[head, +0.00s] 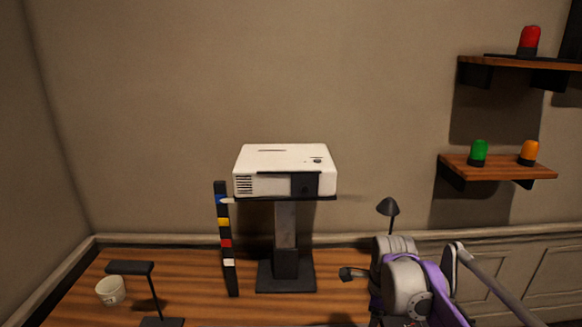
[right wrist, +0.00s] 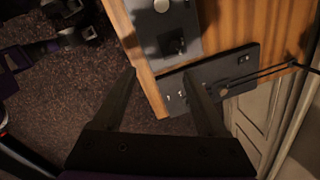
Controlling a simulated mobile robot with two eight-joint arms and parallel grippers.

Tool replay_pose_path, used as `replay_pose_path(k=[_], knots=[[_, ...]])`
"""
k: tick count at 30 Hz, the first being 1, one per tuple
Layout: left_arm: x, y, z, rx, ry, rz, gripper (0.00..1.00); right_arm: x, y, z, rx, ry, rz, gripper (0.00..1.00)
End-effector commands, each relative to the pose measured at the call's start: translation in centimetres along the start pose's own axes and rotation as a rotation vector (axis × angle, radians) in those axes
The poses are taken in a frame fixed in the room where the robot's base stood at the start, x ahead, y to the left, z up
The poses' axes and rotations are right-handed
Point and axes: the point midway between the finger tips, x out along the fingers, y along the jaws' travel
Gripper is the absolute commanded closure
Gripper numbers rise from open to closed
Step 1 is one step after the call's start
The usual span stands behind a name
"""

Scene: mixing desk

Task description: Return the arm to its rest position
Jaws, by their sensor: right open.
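My right arm (head: 410,285), purple and grey, stands at the lower right of the head view, in front of the wooden desk. I cannot make out its gripper there. In the right wrist view my right gripper (right wrist: 160,72) is open, with its two dark fingers apart and nothing between them. Its fingers point toward the desk edge (right wrist: 133,50) and seem apart from it, though the gap is hard to judge. My left gripper is in neither view.
The desk (head: 85,295) holds a white projector (head: 285,170) on a stand, a colour-banded post (head: 225,240), and a white cup (head: 111,291). Shelves with red, green and orange lamps (head: 529,40) hang at right. A dark panel (right wrist: 225,75) lies near the desk edge; carpet (right wrist: 60,100) is beside it.

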Motion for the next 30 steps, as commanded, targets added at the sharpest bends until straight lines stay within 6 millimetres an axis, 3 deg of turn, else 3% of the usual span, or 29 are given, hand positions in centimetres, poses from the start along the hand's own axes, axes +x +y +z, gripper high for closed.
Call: replay_pose_path(k=[3, 8, 12, 18, 24, 30], knots=[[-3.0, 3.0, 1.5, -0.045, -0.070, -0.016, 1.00, -1.5, 4.1, -1.1, -0.340, -0.013, -0.061, 0.25], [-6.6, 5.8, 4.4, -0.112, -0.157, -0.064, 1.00, -1.9, 9.5, -2.6, -0.810, 0.001, -0.150, 0.25], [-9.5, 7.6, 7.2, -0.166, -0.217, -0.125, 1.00, -1.2, 14.4, -4.2, -1.218, 0.047, -0.228, 0.25], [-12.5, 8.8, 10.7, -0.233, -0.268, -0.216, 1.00, 0.8, 19.8, -6.0, -1.701, 0.147, -0.315, 0.25], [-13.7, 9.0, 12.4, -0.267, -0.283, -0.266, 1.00, 2.2, 22.2, -6.9, -1.933, 0.214, -0.348, 0.25], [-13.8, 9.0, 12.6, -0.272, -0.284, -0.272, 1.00, 2.4, 22.4, -7.0, -1.964, 0.223, -0.351, 0.25]])
